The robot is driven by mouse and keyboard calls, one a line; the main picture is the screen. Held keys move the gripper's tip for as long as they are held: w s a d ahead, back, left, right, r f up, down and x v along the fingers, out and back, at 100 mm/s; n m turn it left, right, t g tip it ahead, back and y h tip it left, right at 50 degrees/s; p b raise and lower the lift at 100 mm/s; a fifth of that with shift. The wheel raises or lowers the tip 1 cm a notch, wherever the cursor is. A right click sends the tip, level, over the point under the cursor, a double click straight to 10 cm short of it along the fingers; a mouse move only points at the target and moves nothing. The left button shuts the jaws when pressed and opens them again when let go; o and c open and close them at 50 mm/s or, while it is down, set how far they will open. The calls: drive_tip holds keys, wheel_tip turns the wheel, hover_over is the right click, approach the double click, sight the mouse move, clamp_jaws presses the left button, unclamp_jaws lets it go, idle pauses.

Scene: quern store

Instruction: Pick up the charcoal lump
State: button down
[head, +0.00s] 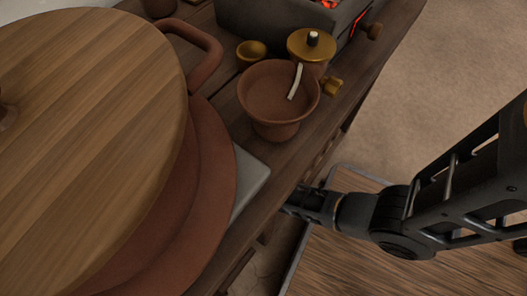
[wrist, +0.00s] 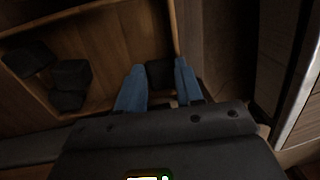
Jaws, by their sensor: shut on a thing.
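In the wrist view, a dark, blocky charcoal lump (wrist: 160,75) sits between the two blue fingers of my gripper (wrist: 159,82). The fingers are shut on it, and they cover its sides. Other dark charcoal lumps (wrist: 72,74) lie to the left on a wooden shelf or bin floor (wrist: 105,45). In the head view my arm reaches in from the right to below the table's edge. The fingertips and the held lump are hidden there by the table.
On the wooden table (head: 300,160) stand a terracotta pot (head: 272,115), a brass cup (head: 251,53), a brass lidded jar (head: 311,45) and a dark brazier (head: 275,18) with glowing embers. A large round wooden lid (head: 90,120) covers the left. A wooden wall (wrist: 173,28) stands close beside my fingers.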

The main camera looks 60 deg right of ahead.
drive_tip(key=shift+w+d+r+t+p, duration=0.2)
drive_tip(key=shift+r+p, duration=0.35)
drive_tip(key=shift+p, duration=0.2)
drive_tip(key=shift+w+d+r+t+p, duration=0.1)
drive_tip(key=shift+w+r+p, duration=0.1)
drive_tip(key=shift+r+p, duration=0.45)
drive_tip(key=s+d+r+p, duration=0.5)
drive_tip(key=s+d+r, duration=0.2)
drive_tip(key=d, duration=0.1)
drive_tip(key=shift+s+d, duration=0.25)
drive_tip(key=shift+d, duration=0.1)
